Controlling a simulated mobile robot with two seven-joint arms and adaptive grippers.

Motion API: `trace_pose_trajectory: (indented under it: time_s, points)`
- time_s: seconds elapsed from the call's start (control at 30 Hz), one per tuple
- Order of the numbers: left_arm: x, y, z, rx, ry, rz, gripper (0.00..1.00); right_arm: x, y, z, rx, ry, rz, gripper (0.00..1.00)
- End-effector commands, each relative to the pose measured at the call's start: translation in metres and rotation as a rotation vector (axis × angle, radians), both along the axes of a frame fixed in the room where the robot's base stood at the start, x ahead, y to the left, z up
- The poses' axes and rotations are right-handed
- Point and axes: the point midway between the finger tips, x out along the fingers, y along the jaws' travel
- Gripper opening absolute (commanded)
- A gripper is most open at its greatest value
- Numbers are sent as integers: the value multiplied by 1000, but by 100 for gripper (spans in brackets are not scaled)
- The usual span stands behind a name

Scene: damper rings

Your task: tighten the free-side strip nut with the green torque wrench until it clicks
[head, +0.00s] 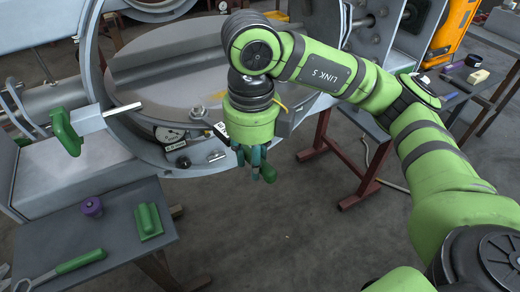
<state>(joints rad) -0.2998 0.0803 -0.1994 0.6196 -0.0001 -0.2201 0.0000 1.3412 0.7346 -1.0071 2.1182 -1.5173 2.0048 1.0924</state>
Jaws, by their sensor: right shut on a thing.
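My right gripper (256,160) hangs fingers-down in front of the ring's lower right rim. It is shut on a dark green piece (268,173), which fits a tool handle. Most of it is hidden by the fingers, so I cannot tell surely whether it is the torque wrench. The large grey damper ring (92,60) holds a round plate (175,62). A silver nut (197,112) sits at the plate's near edge; I cannot tell whether it is the free-side strip nut. A green-handled wrench (80,262) lies on the left table. My left gripper is out of view.
The left grey table (120,225) carries a purple knob-like part (92,206) and a green block (148,221). A green handle with a metal bar (66,132) stands left of the ring. A dial gauge (170,136) sits low inside the ring. Floor (270,235) below my gripper is clear.

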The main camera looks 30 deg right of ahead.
Motion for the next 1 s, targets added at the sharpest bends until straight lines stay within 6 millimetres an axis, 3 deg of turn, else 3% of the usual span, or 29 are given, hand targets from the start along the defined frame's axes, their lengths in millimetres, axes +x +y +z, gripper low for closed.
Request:
trace_pose_trajectory:
  time_s: [0.27,0.7,1.0]
  points:
    - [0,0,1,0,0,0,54,1,3,2,3,-6,-8,0]
    - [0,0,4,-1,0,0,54,-2,53,2,3,-5,-257,0]
    - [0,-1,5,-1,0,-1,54,-3,60,1,3,-4,-303,0]
